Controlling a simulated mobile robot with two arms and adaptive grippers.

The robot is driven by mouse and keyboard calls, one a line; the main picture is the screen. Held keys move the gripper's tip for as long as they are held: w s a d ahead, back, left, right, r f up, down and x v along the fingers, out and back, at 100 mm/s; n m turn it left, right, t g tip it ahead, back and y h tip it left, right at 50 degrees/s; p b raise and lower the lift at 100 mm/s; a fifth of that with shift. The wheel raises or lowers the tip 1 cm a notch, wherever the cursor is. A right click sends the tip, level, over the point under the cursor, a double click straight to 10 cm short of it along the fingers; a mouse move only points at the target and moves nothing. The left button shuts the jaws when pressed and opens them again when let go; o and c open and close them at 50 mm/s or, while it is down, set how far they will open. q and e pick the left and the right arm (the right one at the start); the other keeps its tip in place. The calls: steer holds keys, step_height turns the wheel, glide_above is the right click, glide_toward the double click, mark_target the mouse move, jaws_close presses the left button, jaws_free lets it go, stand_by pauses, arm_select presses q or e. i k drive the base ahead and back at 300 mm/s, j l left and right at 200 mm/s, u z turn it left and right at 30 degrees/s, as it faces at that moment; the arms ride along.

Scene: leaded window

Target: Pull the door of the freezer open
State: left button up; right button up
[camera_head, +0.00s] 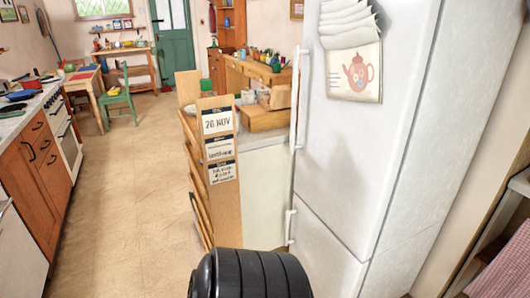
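A tall white fridge-freezer (370,150) stands at the right, seen at an angle. Its lower door (322,252), below a slanting seam, looks like the freezer door and appears shut. A short white vertical handle (290,228) is on the lower door's left edge. The upper door has a long white handle (297,100) on its left edge and also appears shut. The lower door's bottom is cut off by the frame. Neither of my grippers is in view.
A wooden rack with labels (219,150) and a counter end (264,190) stand left of the fridge-freezer. A black ribbed shape (250,275) fills the bottom middle. A shelf with cloth (505,262) is at the right.

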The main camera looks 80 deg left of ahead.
mark_target(332, 271)
steer(key=u, duration=1.95)
